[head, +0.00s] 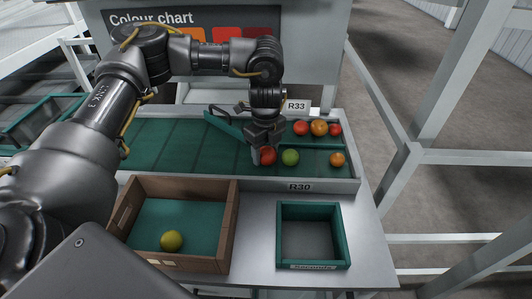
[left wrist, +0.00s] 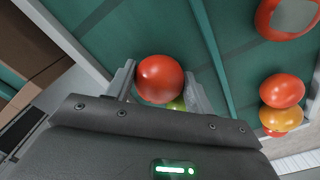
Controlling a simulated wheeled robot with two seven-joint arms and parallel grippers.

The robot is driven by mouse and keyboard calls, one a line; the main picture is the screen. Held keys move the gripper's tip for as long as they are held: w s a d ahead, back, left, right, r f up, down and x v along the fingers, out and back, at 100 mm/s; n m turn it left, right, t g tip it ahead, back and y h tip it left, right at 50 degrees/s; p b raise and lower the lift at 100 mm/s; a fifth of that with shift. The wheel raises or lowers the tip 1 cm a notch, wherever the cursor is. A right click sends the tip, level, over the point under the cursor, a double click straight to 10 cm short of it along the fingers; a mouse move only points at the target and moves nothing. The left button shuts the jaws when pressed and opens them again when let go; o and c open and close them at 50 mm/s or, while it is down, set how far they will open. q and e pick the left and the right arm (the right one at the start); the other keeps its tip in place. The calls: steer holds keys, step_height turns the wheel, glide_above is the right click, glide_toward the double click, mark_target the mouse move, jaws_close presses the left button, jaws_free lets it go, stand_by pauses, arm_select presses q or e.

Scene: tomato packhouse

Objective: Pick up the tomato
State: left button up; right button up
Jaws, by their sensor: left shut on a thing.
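A red tomato (head: 268,156) is at the fingertips of my left gripper (head: 265,158), on the green sorting surface (head: 190,145). In the left wrist view the red tomato (left wrist: 160,79) sits between the two fingers of my left gripper (left wrist: 161,85), which are shut on it. A green tomato (head: 290,157) lies just to its right and is mostly hidden behind the gripper in the left wrist view (left wrist: 178,104). I cannot tell whether the held tomato is clear of the surface. My right gripper is not in view.
An orange tomato (head: 337,159) and several red and orange tomatoes (head: 319,128) lie to the right. A brown crate (head: 233,225) holds a yellow-green tomato (head: 171,241). An empty green-rimmed tray (head: 345,235) stands in front. A green divider (head: 222,124) runs behind the gripper.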

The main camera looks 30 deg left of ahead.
arm_select(q)
steer(key=shift+r+b, duration=0.3)
steer(key=shift+r, duration=0.25)
steer(key=s+d+r+b, duration=0.2)
steer(key=s+d+r, duration=0.3)
steer(key=s+r, duration=0.7)
steer(key=shift+s+d+b, duration=0.2)
steer(key=shift+s+b, duration=0.2)
steer(key=shift+s, duration=0.05)
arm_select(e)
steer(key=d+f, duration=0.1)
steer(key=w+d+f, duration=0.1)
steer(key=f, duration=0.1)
arm_select(q)
steer(key=shift+f, duration=0.1)
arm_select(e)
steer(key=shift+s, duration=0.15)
